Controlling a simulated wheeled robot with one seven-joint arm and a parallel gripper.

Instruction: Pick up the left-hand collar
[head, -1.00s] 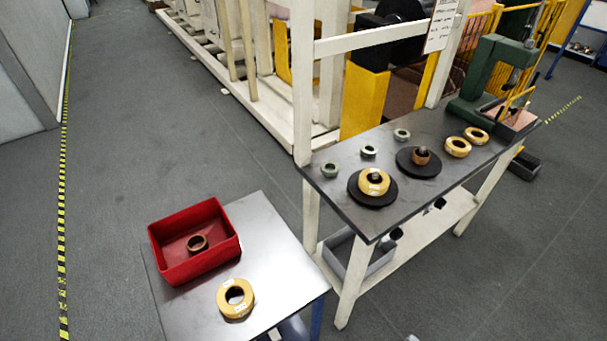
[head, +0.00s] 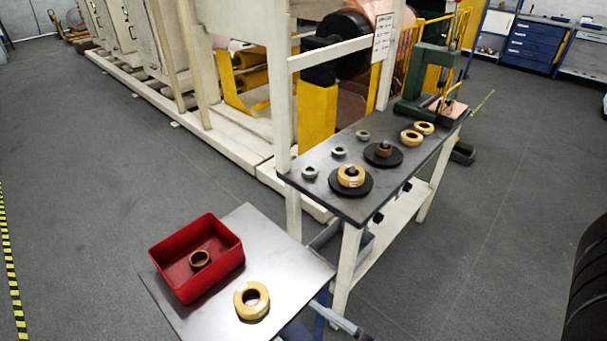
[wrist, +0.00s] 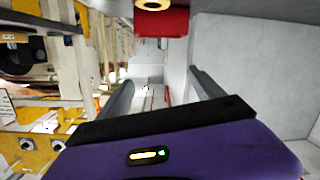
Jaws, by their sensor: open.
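Three small grey collars stand in a row along the back edge of the dark bench: the left one (head: 310,172), the middle one (head: 339,152) and the right one (head: 363,135). A yellow ring (head: 351,176) sits around a post on a black disc in front of them, and a brown collar (head: 383,149) sits on a second black disc. My gripper (wrist: 160,76) shows in the wrist view with its fingers apart and nothing between them. It is away from the bench collars. I cannot make it out in the head view.
A low table (head: 262,228) in front holds a red bin (head: 178,284) with a copper ring (head: 200,259) inside and a yellow ring (head: 252,300) beside it. Two yellow rings (head: 411,138) and a green press (head: 428,82) occupy the bench's right end. Bench posts rise at the back.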

